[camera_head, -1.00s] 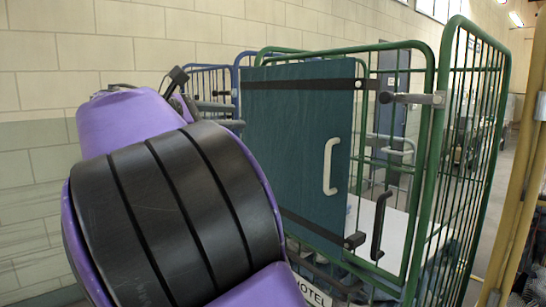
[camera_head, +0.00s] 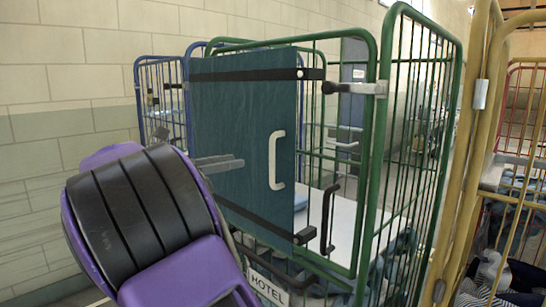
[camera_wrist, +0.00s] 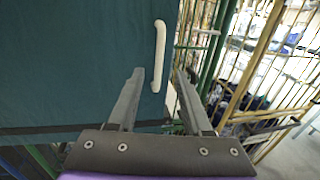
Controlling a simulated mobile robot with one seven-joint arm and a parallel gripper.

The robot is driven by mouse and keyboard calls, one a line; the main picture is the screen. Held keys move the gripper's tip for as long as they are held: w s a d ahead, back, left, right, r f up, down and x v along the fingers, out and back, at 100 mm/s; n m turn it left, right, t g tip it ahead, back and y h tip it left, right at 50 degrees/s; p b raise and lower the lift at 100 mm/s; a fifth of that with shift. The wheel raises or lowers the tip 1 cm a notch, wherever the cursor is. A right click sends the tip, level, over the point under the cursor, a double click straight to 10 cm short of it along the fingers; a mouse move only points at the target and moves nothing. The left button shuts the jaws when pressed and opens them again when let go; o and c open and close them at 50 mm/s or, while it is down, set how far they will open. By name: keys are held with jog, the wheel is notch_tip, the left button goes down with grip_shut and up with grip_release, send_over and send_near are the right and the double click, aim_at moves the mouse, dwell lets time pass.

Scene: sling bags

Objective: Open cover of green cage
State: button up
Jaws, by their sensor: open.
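The green cage (camera_head: 371,150) has a dark teal cover panel (camera_head: 235,135) on its front, held by black straps along top and bottom. A white handle (camera_head: 276,160) stands upright near the cover's right edge. It also shows in the wrist view (camera_wrist: 158,55), just beyond the gap between my fingers. My gripper (camera_head: 238,162) is in front of the cover, left of the handle in the head view. In the wrist view my gripper (camera_wrist: 160,74) is open with nothing between its fingers, and appears apart from the handle.
A black latch handle (camera_head: 329,218) hangs on the cage right of the cover. A blue cage (camera_head: 160,62) stands behind at left, against the brick wall (camera_head: 80,70). A yellow cage (camera_head: 468,150) stands close at right. A HOTEL sign (camera_head: 268,288) is below the cover.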

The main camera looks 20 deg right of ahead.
aim_at(270, 155)
jog(key=d, duration=0.4)
jog(key=w+d, duration=0.1)
jog(key=d, duration=0.3)
jog(key=d+b, duration=0.1)
jog(key=d, duration=0.3)
jog(key=shift+w+d, duration=0.1)
jog(key=shift+w, duration=0.3)
grip_shut()
dwell(0.7)
